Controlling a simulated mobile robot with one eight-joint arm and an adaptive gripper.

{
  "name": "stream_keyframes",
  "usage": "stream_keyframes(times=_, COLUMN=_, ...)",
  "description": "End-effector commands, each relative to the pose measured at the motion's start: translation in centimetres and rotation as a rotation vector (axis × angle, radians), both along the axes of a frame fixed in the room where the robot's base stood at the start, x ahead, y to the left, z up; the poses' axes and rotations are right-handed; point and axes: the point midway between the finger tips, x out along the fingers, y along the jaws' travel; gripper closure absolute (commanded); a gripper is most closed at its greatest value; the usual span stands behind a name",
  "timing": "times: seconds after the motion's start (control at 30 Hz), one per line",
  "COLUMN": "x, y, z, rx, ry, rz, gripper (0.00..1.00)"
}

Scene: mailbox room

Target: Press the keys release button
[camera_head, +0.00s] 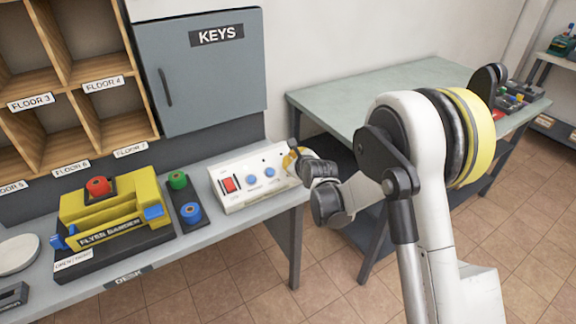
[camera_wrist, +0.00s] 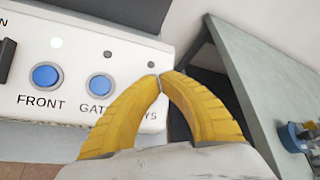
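The white control box (camera_head: 262,156) sits at the right end of the desk, below the closed grey KEYS cabinet (camera_head: 205,85). In the wrist view the box (camera_wrist: 125,52) shows blue buttons labelled FRONT (camera_wrist: 46,76) and GATE, the latter label partly covered. Only the letters "YS" of a third label show beside my fingers; its button is hidden behind them. My gripper (camera_wrist: 160,77) has its yellow fingertips together with nothing visible between them. The gripper (camera_head: 291,160) is over the right end of the box; I cannot tell whether it touches.
A green-topped table (camera_head: 350,95) stands to the right, past a gap. Wooden pigeonholes (camera_head: 110,85) are at left.

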Motion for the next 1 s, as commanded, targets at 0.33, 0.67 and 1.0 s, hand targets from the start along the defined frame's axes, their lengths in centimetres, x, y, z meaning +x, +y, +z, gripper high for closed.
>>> stream_keyframes(times=0.33, x=0.0, y=0.0, z=0.0, rx=0.0, ry=0.0, rz=0.0, gripper=1.0)
stream_keyframes(times=0.67, x=0.0, y=0.0, z=0.0, rx=0.0, ry=0.0, rz=0.0, gripper=1.0)
stream_keyframes(times=1.0, x=0.31, y=0.22, z=-0.75, rx=0.0, ry=0.0, rz=0.0, gripper=1.0)
